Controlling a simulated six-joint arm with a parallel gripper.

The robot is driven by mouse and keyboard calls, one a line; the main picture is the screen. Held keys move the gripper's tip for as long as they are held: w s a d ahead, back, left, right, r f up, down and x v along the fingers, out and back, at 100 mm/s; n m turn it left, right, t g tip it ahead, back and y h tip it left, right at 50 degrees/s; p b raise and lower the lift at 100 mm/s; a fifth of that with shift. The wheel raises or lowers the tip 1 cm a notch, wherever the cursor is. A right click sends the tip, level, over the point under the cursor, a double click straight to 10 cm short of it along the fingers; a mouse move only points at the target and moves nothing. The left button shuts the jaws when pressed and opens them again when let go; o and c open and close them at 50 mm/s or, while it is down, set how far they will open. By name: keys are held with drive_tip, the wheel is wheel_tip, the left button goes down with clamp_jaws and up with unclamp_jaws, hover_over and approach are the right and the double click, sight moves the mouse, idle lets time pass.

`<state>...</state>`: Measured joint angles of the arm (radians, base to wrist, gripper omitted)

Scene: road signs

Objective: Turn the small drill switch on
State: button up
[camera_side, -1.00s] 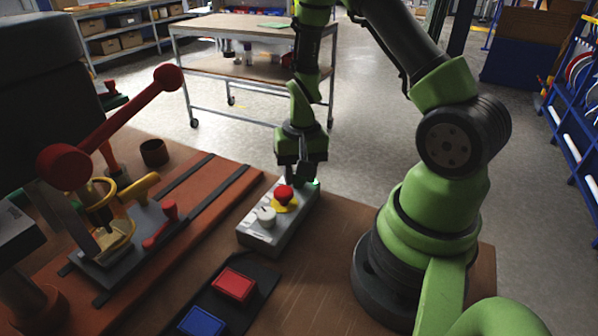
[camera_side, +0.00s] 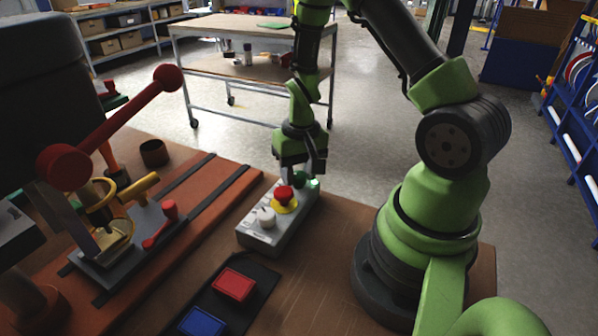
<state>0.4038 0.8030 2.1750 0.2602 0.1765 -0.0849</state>
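The grey control box (camera_side: 260,232) lies on the wooden table. It carries a white knob (camera_side: 266,217) at its near end, a red mushroom button (camera_side: 285,194) on a yellow ring in the middle, and green parts (camera_side: 312,184) at its far end. I cannot tell for sure which of these is the drill switch. My gripper (camera_side: 303,169) points down over the far end of the box, just behind the red button. Its fingers look spread, with a green part of the box between or just below them. Whether they touch it is unclear.
A drill press with a red lever (camera_side: 125,118) stands at left, with a yellow-handled vise (camera_side: 125,205) under it. A red block (camera_side: 233,285) and a blue block (camera_side: 202,322) lie on a dark mat in front.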

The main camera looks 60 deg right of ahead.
sight(301, 174)
drive_tip(key=shift+o, duration=1.3)
wheel_tip(301, 174, up, 10)
drive_tip(key=shift+s+d, duration=0.15)
drive_tip(key=shift+s, duration=0.05)
